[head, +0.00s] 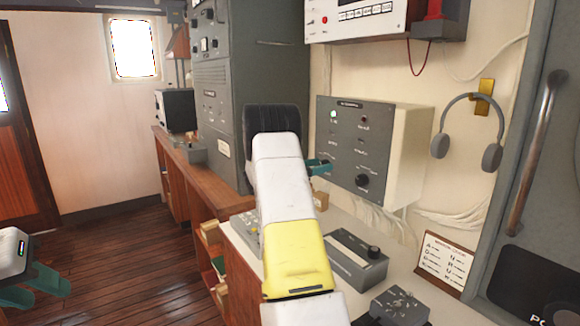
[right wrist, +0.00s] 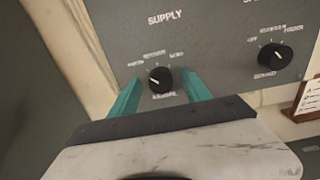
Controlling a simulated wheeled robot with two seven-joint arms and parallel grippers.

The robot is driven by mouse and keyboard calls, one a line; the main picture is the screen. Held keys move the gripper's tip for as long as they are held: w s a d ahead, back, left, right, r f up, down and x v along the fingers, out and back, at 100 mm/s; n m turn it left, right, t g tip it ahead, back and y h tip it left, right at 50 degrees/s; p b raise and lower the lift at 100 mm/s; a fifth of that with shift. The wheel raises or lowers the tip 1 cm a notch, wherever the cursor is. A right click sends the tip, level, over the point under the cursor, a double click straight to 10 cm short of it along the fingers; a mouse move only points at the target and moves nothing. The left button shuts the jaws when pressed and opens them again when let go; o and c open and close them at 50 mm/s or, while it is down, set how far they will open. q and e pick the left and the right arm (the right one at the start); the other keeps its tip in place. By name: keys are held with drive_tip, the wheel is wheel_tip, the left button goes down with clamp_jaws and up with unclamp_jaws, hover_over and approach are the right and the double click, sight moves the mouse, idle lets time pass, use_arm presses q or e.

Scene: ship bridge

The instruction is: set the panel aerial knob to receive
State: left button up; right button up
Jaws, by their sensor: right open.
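The grey panel (head: 345,148) is mounted on the wall in the head view. Its black aerial knob (right wrist: 160,80) shows in the right wrist view, with "AERIAL" printed below it. Its white pointer mark points up and left, towards the left-hand label; the small labels around it are blurred. In the head view my right arm and gripper hide this knob. My right gripper (right wrist: 161,94) is open, one teal finger on each side of the knob; I cannot tell whether they touch it. My left gripper (head: 36,286) is open and empty at the lower left of the head view.
A second black knob (right wrist: 275,58) is on the same panel, to the right. Below stand a grey box with a knob (head: 357,258) and a printed card (head: 444,262) on the desk. Headphones (head: 468,130) hang to the right. A tall grey cabinet (head: 262,60) stands left.

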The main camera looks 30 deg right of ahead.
clamp_jaws()
drive_tip(key=shift+m, duration=0.3)
drive_tip(key=m, duration=0.8)
drive_tip(key=shift+s, duration=0.15)
drive_tip(key=shift+f, duration=0.1)
idle(0.3)
unclamp_jaws()
